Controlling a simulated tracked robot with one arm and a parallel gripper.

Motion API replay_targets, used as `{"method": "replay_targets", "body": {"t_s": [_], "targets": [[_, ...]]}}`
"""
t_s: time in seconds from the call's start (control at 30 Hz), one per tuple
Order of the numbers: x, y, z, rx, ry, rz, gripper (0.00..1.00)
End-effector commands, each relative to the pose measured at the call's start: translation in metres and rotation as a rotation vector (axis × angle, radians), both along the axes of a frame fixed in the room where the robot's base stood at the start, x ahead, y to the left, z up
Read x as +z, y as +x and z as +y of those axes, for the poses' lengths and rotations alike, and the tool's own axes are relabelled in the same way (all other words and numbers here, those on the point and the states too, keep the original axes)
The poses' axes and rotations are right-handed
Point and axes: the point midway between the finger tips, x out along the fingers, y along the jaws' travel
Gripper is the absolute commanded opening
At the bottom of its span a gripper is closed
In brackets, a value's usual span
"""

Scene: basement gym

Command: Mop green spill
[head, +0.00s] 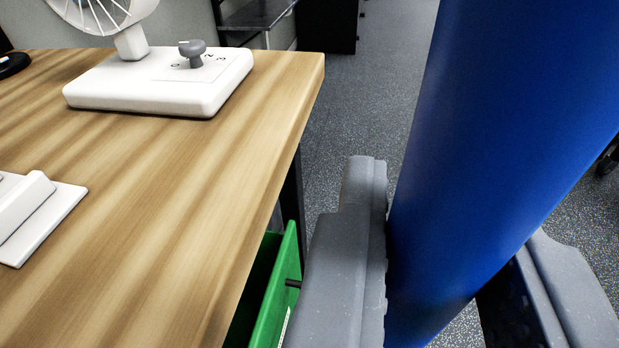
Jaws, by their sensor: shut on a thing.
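My gripper (455,210) is at the right of the head view, with one grey finger on each side of a thick blue cylinder (500,130). It is shut on this cylinder, which looks like the mop's handle and leans with its top to the right. Both ends of the cylinder are out of view, and no mop head shows. The gripper is beside the right edge of a wooden table (170,170), over the floor. No green spill shows in this view.
A white fan base (150,95) with a grey knob stands on the table. A white switch-like panel (35,215) lies at the table's left. A green open drawer or bin (275,290) is below the table edge, close to the left finger. Speckled grey floor (370,80) is clear beyond.

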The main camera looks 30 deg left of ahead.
Motion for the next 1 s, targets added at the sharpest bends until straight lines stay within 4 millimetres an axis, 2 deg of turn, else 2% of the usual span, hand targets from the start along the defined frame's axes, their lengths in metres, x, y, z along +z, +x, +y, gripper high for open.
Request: {"method": "replay_targets", "body": {"t_s": [0.63,1.0], "targets": [[0.006,-0.001,-0.002,0.041,0.0,0.007,0.0],[-0.029,-0.002,-0.001,0.044,-0.003,0.015,0.0]]}}
